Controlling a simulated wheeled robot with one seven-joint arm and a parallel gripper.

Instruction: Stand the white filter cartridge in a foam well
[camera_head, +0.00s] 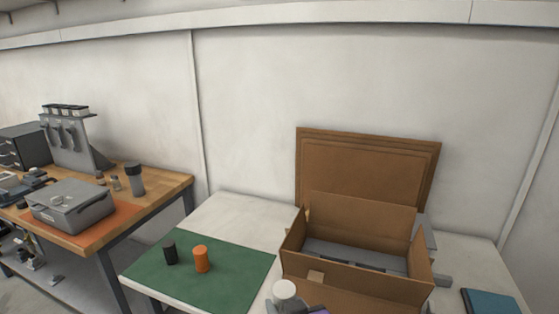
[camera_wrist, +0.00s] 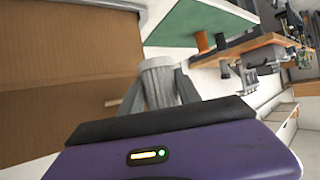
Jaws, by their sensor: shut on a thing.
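The white filter cartridge (camera_head: 284,290) shows at the bottom of the head view, in front of the cardboard box's near left corner. In the wrist view the cartridge (camera_wrist: 157,78) looks pale grey and ribbed, and it sits between my two fingers. My gripper (camera_wrist: 160,92) is shut on it; in the head view only a small part of my gripper (camera_head: 300,306) shows at the bottom edge. The open cardboard box (camera_head: 350,291) holds grey foam (camera_head: 340,250) with dark wells, partly hidden by the near wall. The cartridge is outside the box.
A black cylinder (camera_head: 170,253) and an orange cylinder (camera_head: 201,259) stand on a green mat (camera_head: 225,285) left of the box. Brown boards (camera_head: 368,165) lean on the wall behind it. A blue book-like item (camera_head: 490,302) lies at right. A wooden bench (camera_head: 150,195) stands at left.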

